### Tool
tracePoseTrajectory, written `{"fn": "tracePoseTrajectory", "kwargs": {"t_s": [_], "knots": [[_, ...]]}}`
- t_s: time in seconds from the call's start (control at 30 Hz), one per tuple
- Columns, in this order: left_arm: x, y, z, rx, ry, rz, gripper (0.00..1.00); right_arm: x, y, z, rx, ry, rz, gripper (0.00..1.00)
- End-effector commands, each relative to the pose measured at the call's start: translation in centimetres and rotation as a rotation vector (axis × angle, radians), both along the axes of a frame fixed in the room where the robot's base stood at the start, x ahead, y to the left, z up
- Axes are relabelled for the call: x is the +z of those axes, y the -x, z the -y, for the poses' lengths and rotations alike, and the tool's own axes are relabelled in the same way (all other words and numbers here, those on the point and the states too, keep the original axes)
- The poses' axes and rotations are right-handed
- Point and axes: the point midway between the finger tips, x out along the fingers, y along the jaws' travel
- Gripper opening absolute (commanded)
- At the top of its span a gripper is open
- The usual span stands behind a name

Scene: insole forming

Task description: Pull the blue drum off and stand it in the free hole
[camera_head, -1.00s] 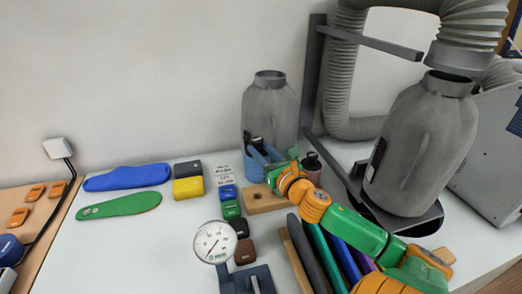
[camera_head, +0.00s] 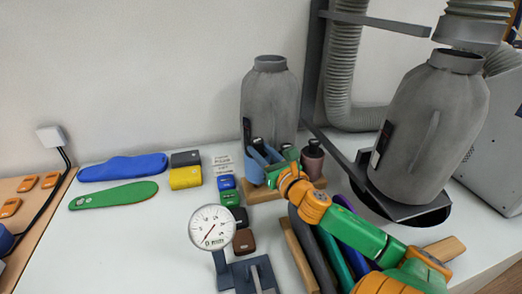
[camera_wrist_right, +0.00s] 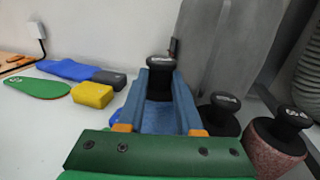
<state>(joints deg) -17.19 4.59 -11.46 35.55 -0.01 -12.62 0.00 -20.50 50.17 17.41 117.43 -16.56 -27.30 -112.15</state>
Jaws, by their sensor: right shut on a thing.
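My right gripper (camera_head: 260,150) is shut on the blue drum (camera_head: 253,173), near its black knob. The drum looks upright over the left end of a wooden block (camera_head: 262,195); I cannot tell whether its foot is in a hole. In the right wrist view the black knob (camera_wrist_right: 160,63) shows between the blue fingers, which hide much of the drum. A reddish drum (camera_head: 312,163) with a black knob stands at the block's right end. Another black-knobbed drum (camera_wrist_right: 218,115) stands between them, mostly hidden by my gripper in the head view. My left gripper is not in view.
A large grey canister (camera_head: 270,100) stands close behind the block. Another (camera_head: 425,130) is on a dark bracket at right. A dial gauge (camera_head: 212,228) and several small coloured blocks are in front and left. Blue (camera_head: 122,167) and green (camera_head: 113,195) insoles lie further left.

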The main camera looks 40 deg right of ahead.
Motion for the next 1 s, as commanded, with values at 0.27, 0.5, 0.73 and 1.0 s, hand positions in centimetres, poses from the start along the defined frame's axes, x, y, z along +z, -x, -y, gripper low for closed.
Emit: {"fn": "tracePoseTrajectory", "kwargs": {"t_s": [0.27,0.5,0.73,1.0], "knots": [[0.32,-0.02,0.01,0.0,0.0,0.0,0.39,0.11,0.02,-0.04,0.001,-0.001,0.0,0.0],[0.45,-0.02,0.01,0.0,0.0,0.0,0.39,0.19,0.02,-0.03,0.001,-0.001,0.0,0.0],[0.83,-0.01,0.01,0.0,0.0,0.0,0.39,0.19,0.03,-0.04,0.002,-0.001,0.001,0.0],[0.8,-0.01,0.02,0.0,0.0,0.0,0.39,0.16,0.03,-0.03,0.001,-0.001,0.001,0.0]]}}
